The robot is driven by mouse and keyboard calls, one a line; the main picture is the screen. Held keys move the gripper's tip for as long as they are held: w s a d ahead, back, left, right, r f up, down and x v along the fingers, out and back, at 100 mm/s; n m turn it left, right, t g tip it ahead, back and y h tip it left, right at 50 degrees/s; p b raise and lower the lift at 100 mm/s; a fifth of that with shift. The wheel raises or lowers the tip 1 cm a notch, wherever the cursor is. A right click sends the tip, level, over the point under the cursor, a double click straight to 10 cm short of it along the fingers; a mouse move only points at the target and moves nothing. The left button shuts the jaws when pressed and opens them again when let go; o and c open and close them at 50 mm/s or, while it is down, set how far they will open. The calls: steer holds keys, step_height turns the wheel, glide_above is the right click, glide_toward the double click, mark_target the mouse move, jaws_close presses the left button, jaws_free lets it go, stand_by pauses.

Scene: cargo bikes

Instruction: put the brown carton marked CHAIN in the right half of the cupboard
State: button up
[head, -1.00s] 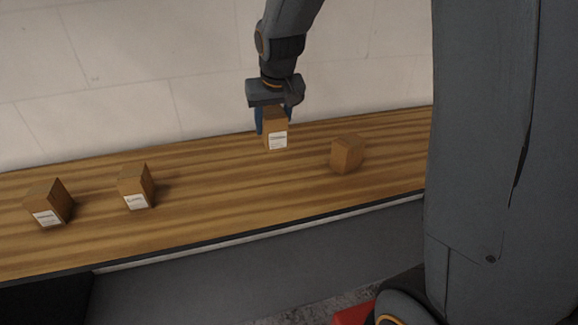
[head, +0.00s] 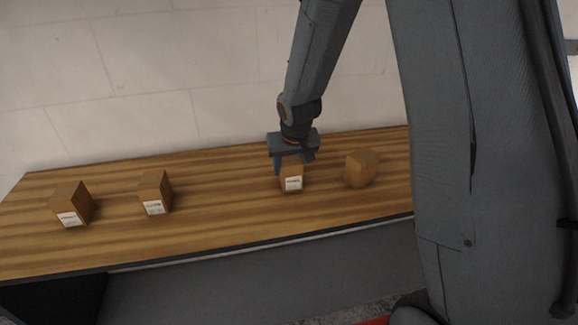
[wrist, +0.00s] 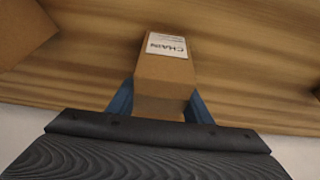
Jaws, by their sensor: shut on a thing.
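The brown carton marked CHAIN (wrist: 165,75) is between the blue fingers of my gripper (wrist: 160,105) in the wrist view, with its white label readable. In the head view the same carton (head: 291,183) is under my gripper (head: 292,165), its label facing the front of the wooden bench. My gripper is shut on it from above. The carton is upright at or just above the bench top; I cannot tell whether it touches. The cupboard cannot be made out in these views.
On the wooden bench (head: 225,220) a plain-faced brown carton (head: 361,168) stands close to the right of my gripper. Two labelled brown cartons stand to the left, one nearer (head: 155,191) and one farther left (head: 73,203).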

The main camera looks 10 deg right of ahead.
steer(key=o, duration=0.8)
steer(key=shift+f, duration=0.15)
steer(key=o, duration=0.4)
